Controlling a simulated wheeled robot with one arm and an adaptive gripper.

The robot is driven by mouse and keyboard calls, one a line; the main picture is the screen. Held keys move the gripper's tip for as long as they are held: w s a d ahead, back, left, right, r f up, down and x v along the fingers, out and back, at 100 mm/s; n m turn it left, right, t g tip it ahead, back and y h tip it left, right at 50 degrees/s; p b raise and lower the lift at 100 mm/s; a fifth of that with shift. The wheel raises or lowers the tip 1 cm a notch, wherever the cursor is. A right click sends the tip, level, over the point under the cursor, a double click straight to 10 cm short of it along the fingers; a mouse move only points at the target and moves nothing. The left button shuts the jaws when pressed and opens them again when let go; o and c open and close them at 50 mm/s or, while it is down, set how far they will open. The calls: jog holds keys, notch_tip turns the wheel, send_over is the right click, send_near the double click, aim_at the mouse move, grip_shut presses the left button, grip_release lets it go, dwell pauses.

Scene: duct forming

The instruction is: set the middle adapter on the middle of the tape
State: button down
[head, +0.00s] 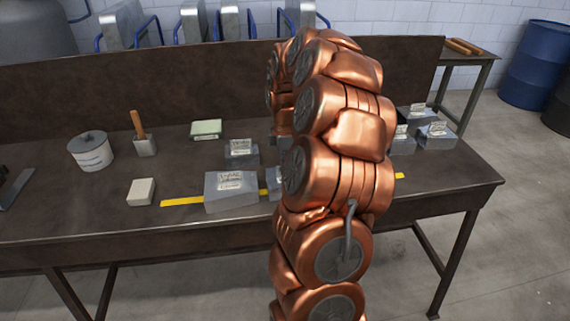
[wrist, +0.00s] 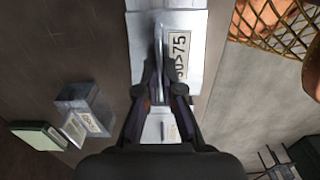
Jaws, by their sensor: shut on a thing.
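My gripper (wrist: 165,88) is shut on a pale metal adapter (wrist: 145,52), around its raised upright fin. The adapter's label is partly covered by the fin and fingers; "75" is readable. In the head view my arm hides my gripper. A grey labelled adapter (head: 225,201) sits on the left part of the yellow tape (head: 182,202). Just right of it a smaller grey piece (head: 272,186) shows, mostly hidden behind my arm. The tape's right end shows past my arm. I cannot tell whether the held adapter touches the tape.
A grey labelled block (head: 240,156) stands behind the tape, with a green-topped box (head: 206,129) farther left. A white tin (head: 91,152), a wooden-handled tool (head: 142,140) and a pale block (head: 141,192) are at left. Several labelled blocks (head: 436,140) stand at right.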

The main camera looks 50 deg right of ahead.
jog(key=c, duration=1.2)
grip_release()
jog(key=shift+c, duration=0.2)
notch_tip(320, 180, up, 12)
